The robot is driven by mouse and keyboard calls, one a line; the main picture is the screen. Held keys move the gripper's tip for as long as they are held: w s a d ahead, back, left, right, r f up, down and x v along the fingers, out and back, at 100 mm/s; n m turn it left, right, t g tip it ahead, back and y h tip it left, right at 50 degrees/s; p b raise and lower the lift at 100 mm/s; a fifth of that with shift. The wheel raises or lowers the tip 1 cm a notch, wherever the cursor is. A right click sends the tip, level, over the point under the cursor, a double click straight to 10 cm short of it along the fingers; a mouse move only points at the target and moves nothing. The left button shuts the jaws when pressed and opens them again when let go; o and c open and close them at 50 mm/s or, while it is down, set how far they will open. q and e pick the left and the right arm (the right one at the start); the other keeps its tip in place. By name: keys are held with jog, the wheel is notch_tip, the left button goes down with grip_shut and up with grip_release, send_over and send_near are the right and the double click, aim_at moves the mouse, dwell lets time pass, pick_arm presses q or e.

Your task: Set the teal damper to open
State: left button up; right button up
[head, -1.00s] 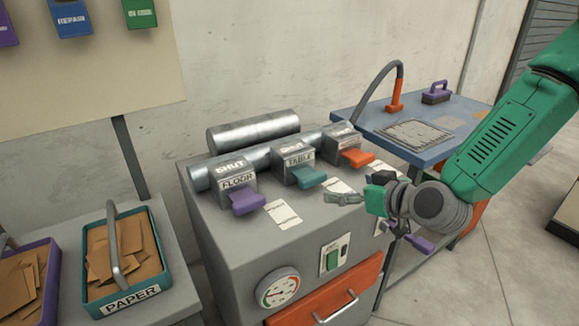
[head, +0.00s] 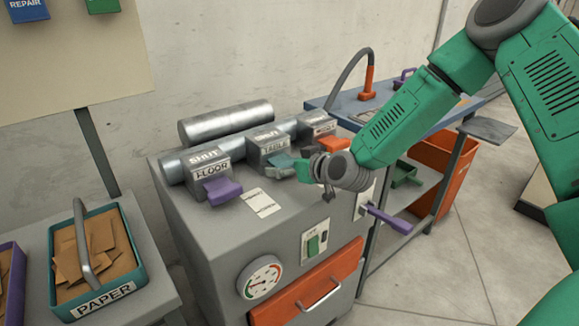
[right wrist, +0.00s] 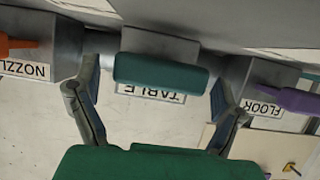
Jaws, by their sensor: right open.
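The teal damper handle (right wrist: 160,76) sticks out from a grey box labelled TABLE (head: 267,145) on top of the grey machine. In the head view my right gripper (head: 284,163) is at this handle and mostly covers it. In the right wrist view my right gripper (right wrist: 153,82) is open, with one finger on each side of the teal handle. Gaps show between the fingers and the handle's ends. The top of the TABLE box carries a word that looks like SHUT. My left gripper is not in view.
The purple FLOOR handle (head: 222,190) is left of the teal one and the orange NOZZLE handle (head: 334,145) is right of it. Below are a gauge (head: 264,277), a green switch (head: 313,244) and an orange drawer (head: 310,288). A PAPER bin (head: 98,262) stands at left.

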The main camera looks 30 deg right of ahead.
jog(key=shift+a, duration=0.15)
jog(key=shift+d, duration=0.3)
jog(key=c, duration=1.6)
jog(key=s+p, duration=0.2)
jog(key=s, duration=0.3)
jog(key=shift+s+d+r, duration=0.1)
jog(key=shift+c, duration=0.2)
jog(key=shift+s, duration=0.3)
jog(key=shift+f, duration=0.25)
jog(key=o, duration=1.6)
jog(key=shift+s+d, duration=0.1)
jog(key=shift+s, duration=0.05)
jog(key=shift+o, duration=0.2)
jog(key=shift+r, duration=0.1)
